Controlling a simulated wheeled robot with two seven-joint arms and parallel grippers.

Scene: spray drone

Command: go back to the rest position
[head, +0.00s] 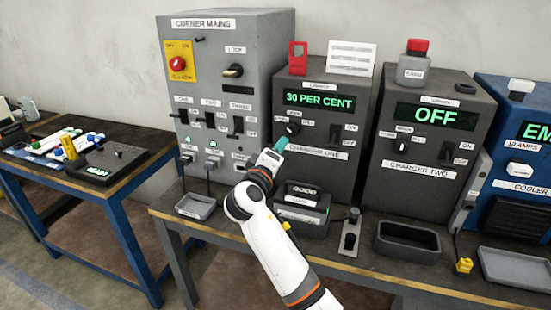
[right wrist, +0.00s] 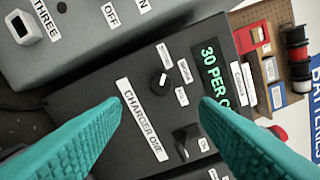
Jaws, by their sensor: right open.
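My right gripper (head: 281,144) reaches up to the front of charger one (head: 321,125), close to its rotary knob (head: 293,128). In the right wrist view the teal fingers of my right gripper (right wrist: 158,100) are spread apart with nothing between them. The knob (right wrist: 160,83) shows beyond the fingertips, and I see no contact with it. The charger one display reads "30 PER CENT". My left gripper is not in view.
The corner mains cabinet (head: 227,75) stands left of charger one. Charger two (head: 428,130), reading "OFF", and the blue cooler (head: 515,150) stand right. A battery-like block (head: 302,205), trays and connectors lie along the bench front. A blue-framed table (head: 130,165) stands left.

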